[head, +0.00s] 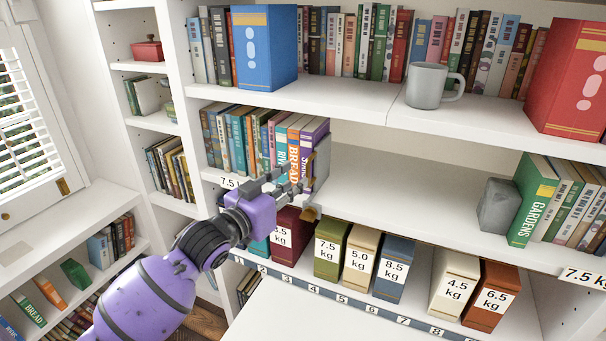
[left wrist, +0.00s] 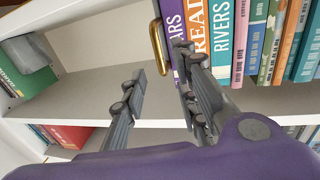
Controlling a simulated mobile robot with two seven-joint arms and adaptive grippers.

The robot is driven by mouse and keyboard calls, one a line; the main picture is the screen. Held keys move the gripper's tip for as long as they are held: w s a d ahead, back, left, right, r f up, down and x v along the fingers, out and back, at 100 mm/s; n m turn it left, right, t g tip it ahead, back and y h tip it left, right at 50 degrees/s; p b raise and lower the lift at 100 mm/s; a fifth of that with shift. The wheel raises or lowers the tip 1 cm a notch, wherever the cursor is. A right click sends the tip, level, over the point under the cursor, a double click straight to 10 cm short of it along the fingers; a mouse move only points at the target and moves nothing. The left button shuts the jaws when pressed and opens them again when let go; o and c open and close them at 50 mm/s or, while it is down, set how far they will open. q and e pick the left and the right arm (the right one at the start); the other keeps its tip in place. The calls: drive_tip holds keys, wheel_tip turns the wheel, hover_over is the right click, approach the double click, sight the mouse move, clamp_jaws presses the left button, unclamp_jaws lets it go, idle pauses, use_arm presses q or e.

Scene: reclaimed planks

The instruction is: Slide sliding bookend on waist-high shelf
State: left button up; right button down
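The sliding bookend (head: 322,163) is a grey upright plate at the right end of the left book row on the waist-high shelf. Its brass handle shows in the left wrist view (left wrist: 157,46), close against the purple book. My left gripper (head: 289,187) is in front of the last books and the bookend. In the left wrist view its two fingers (left wrist: 160,80) are apart, with the brass handle beyond and between them. I cannot tell whether either finger touches it. The fingers partly hide the bookend's lower part in the head view. My right gripper is in neither view.
The waist-high shelf (head: 410,190) is bare from the bookend to a grey block (head: 498,205) beside the green GARDENS book (head: 532,200). Weight-labelled boxes (head: 330,248) stand below. A grey mug (head: 428,86) and a blue box-like book (head: 264,48) are on the shelf above.

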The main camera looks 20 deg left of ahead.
use_arm(q)
drive_tip(key=v, duration=0.5)
idle(0.4)
drive_tip(key=s+f+g+y, duration=0.15)
drive_tip(key=s+f, duration=0.35)
drive_tip(key=f, duration=0.8)
drive_tip(key=s+f+g+y, duration=0.1)
drive_tip(key=s+f+g, duration=0.35)
drive_tip(key=f, duration=0.75)
drive_tip(key=s+d+f+n+g, duration=0.1)
drive_tip(key=s+d+f, duration=0.3)
drive_tip(key=s+f, duration=0.4)
drive_tip(key=s+d+f+n+g+y+p, duration=0.1)
drive_tip(key=s+d+f, duration=0.3)
drive_tip(key=s, duration=1.3)
wheel_tip(320, 180, down, 5)
drive_tip(key=shift+r+g, duration=0.1)
drive_tip(key=shift+g, duration=0.4)
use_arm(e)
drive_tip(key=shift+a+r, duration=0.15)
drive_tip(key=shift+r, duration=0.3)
use_arm(q)
drive_tip(key=shift+w+d, duration=0.1)
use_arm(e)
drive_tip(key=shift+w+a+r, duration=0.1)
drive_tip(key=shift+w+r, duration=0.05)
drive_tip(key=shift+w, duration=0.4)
